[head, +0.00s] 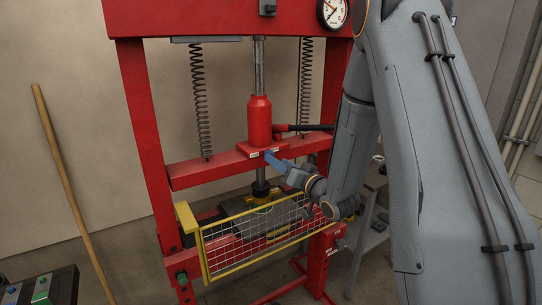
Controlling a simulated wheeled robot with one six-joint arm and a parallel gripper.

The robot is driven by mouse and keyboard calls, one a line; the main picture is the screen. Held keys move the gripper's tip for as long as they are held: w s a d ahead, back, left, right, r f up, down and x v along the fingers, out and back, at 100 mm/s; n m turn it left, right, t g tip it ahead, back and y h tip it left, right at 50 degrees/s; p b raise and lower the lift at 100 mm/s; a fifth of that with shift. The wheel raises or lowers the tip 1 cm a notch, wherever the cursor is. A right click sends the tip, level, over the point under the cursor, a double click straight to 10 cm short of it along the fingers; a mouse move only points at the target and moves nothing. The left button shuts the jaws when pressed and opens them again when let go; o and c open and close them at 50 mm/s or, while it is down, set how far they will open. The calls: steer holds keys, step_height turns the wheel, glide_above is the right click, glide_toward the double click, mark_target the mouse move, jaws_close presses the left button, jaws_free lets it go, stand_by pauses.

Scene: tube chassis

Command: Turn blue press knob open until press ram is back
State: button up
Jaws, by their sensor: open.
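The blue press knob (271,157) shows at the front of the red crossbar, just below the red jack (259,121). My gripper (284,170) is right at the knob from the lower right, its jaws open. Its fingertips overlap the knob in the picture, and I cannot tell whether they touch it. The dark press ram (260,181) extends down below the crossbar, to the area behind the yellow mesh guard (250,266). The ram's lower end is partly hidden, and its contact with what lies below cannot be told.
The red press frame (140,120) surrounds the work area. Coil springs (199,100) hang on both sides of the jack. A pressure gauge (333,13) is at the top right. A wooden pole (70,185) leans on the left wall. A control box (42,287) is at the lower left.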

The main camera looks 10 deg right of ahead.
mark_target(260, 145)
steer(key=p+x, duration=0.1)
steer(key=x, duration=0.4)
steer(key=shift+w+a+p, duration=0.1)
steer(key=shift+w+p, duration=0.2)
steer(key=shift+p, duration=0.1)
steer(key=shift+c, duration=0.4)
steer(key=c, duration=0.9)
steer(key=shift+c, duration=0.2)
